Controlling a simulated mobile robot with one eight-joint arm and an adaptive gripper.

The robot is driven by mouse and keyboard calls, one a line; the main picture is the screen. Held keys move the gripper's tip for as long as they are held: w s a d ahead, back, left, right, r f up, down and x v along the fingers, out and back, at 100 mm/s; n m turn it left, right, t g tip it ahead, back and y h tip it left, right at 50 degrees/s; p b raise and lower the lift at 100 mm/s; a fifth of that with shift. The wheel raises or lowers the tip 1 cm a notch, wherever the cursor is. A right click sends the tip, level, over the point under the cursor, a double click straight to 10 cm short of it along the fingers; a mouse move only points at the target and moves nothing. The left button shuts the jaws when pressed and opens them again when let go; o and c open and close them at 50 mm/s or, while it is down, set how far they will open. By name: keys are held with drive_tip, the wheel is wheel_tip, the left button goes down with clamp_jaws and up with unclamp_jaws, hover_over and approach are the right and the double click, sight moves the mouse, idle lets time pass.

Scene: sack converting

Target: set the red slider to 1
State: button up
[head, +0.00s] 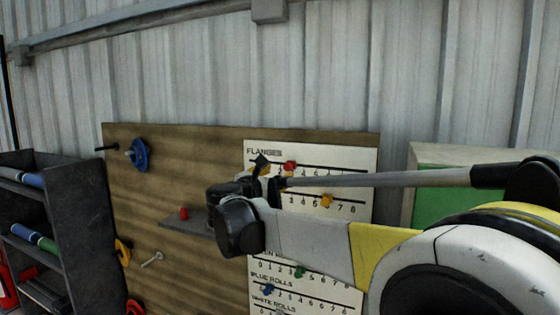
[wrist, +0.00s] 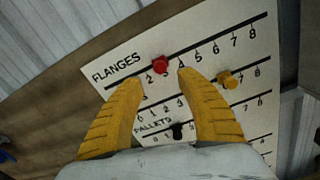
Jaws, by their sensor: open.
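The red slider (wrist: 160,64) sits on the top line of the white board (wrist: 240,60), the row labelled FLANGES, at about the 3. It also shows in the head view (head: 290,166). My gripper (wrist: 160,77) is open, its two yellow fingers pointing at the board. In the wrist view the red slider appears just beyond and between the fingertips; I cannot tell whether they touch it. The 1 on that row is hidden or unclear near the left finger. In the head view my gripper (head: 267,172) is partly hidden by my arm.
An orange slider (wrist: 229,79) sits on the second row, right of the right finger. A black slider (wrist: 177,130) sits on the PALLETS row between the fingers. Lower rows hold green (head: 299,272) and blue (head: 268,290) sliders. A shelf (head: 187,226) juts out left of the board.

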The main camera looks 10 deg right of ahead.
sight(286, 167)
drive_tip(key=p+x, duration=0.2)
drive_tip(key=x, duration=0.6)
drive_tip(key=shift+w+d+f, duration=0.1)
drive_tip(key=shift+w+d, duration=0.05)
drive_tip(key=shift+w, duration=0.1)
drive_tip(key=shift+c, duration=0.5)
clamp_jaws()
